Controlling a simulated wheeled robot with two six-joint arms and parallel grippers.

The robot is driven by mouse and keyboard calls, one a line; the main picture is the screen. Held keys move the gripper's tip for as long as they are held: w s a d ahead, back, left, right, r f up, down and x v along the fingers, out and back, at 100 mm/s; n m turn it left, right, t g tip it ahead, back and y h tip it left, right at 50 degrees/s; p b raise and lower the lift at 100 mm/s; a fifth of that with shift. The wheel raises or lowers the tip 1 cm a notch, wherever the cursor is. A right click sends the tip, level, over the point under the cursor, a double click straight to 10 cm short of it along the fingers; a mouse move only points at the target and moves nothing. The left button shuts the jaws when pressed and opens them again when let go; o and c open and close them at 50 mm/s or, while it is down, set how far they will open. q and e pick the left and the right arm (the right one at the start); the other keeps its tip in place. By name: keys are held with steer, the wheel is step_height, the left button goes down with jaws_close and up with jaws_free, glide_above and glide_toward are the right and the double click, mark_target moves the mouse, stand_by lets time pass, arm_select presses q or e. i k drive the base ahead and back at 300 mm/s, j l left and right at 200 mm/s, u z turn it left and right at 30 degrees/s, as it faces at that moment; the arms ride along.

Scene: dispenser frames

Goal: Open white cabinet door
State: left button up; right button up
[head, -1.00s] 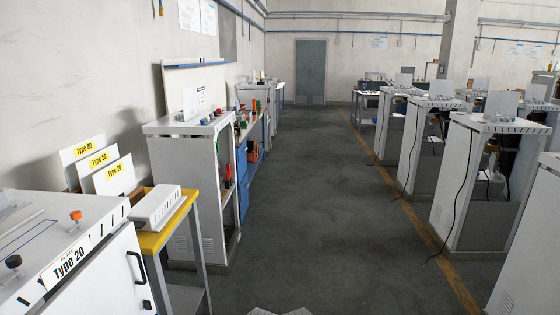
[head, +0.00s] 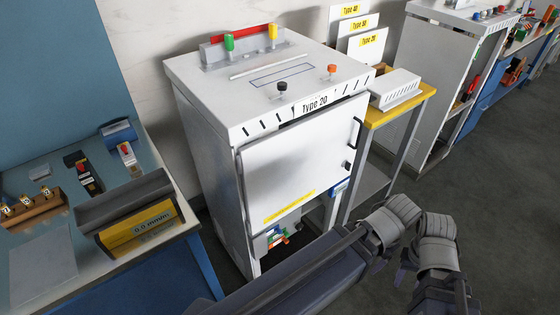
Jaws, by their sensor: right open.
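The white cabinet (head: 205,125), labelled Type 20, stands in the middle of the head view. Its white door (head: 290,165) looks shut and has a yellow strip along its lower edge. A black handle (head: 356,133) is on the door's right side, with a small black lock or knob (head: 348,166) below it. My right gripper (head: 432,285) is low on the right, in front of and apart from the door. It is open and empty; its fingers show poorly beside the grey arm joints. My left gripper is not in view.
A yellow-edged table (head: 398,108) with a white box (head: 395,88) stands close to the cabinet's right. A blue workbench (head: 205,262) with small devices is at the left. Dark floor (head: 500,170) is clear at the right.

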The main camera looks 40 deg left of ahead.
mark_target(281, 170)
steer(key=u, duration=1.05)
steer(key=l+z, duration=0.1)
steer(key=l, duration=0.3)
steer(key=i+l+z, duration=0.1)
steer(key=l, duration=0.25)
steer(key=i+l+z, duration=0.1)
steer(key=l, duration=0.3)
steer(key=i+l+z, duration=0.1)
steer(key=l, duration=0.25)
steer(key=i, duration=0.05)
